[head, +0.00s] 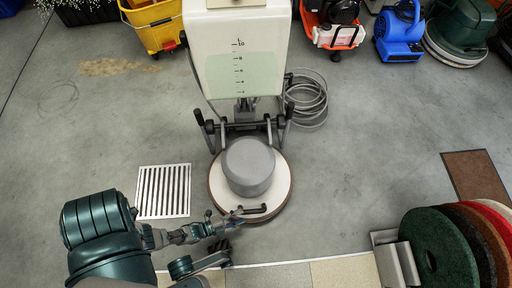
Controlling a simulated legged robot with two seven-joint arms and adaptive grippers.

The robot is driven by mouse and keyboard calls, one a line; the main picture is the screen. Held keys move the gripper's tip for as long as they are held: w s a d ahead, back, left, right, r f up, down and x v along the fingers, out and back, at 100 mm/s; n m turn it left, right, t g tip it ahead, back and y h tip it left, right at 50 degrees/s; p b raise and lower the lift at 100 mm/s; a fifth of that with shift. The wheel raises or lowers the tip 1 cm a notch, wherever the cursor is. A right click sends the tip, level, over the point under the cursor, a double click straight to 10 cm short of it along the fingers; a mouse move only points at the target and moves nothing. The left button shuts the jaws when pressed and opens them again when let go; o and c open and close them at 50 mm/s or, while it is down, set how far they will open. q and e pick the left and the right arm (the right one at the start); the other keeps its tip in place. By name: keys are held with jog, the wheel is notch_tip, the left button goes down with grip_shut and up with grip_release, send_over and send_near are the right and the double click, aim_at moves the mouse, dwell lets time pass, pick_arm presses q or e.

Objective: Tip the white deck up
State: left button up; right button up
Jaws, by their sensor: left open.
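The white deck (274,201) is the round base of a floor machine, lying flat on the grey floor with a grey motor housing (248,168) on top. A dark bar handle (256,211) sits at the deck's near edge. My left gripper (227,226) is open at the near left edge of the deck, close to the left end of the handle. I cannot tell whether it touches the deck or handle. My right gripper is out of view.
The machine's white tank (238,50) stands behind the deck, with a coiled grey cable (307,100) to its right. A floor grate (163,192) lies left. Coloured round pads (440,250) stand in a rack at lower right. Floor right of the deck is clear.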

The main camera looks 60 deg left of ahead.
aim_at(252, 211)
pick_arm(q)
jog(key=x, duration=0.3)
jog(key=b+x, duration=0.1)
jog(key=x, duration=0.2)
jog(key=shift+s+a+f, duration=0.1)
jog(key=shift+a+f, duration=0.1)
jog(key=shift+f, duration=0.05)
jog(key=shift+w+d+r, duration=0.1)
jog(key=shift+w, duration=0.45)
jog(key=shift+c, duration=0.2)
grip_shut()
